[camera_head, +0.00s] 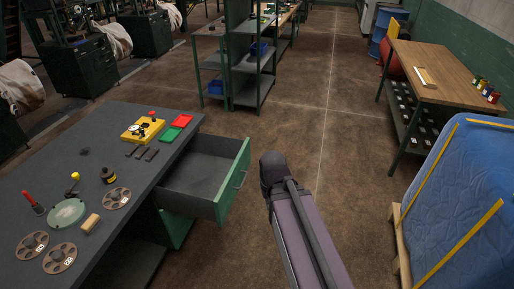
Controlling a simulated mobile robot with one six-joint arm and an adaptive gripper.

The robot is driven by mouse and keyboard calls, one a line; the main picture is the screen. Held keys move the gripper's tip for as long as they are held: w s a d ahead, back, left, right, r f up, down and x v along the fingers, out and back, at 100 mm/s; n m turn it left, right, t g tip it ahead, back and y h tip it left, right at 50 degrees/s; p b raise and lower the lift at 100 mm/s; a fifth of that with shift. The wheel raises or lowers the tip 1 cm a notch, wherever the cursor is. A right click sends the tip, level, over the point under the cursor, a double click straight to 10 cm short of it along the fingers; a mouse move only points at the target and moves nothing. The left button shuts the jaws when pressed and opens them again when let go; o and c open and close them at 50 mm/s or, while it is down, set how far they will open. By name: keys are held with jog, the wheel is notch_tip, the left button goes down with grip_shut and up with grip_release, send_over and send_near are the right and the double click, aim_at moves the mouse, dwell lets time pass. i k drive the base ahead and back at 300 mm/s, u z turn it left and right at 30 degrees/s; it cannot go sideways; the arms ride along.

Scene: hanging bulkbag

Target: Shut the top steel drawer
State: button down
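The top steel drawer (195,182) is pulled well out of the right side of the dark workbench. It has a grey, empty-looking tray and a green front (233,180) with a pale handle (240,179) on its outer face. A green cabinet part (176,229) shows below it. My arm rises from the bottom of the view to a dark rounded joint just right of the drawer front, with a small gap between them in the picture. My gripper cannot be made out.
A blue wrapped bulk load (465,190) on a pallet stands at right. A wooden table (440,70) and shelving (250,50) stand behind. Floor between is clear.

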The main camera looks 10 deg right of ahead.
aim_at(204, 181)
jog(key=i, duration=0.95)
jog(key=u, duration=0.25)
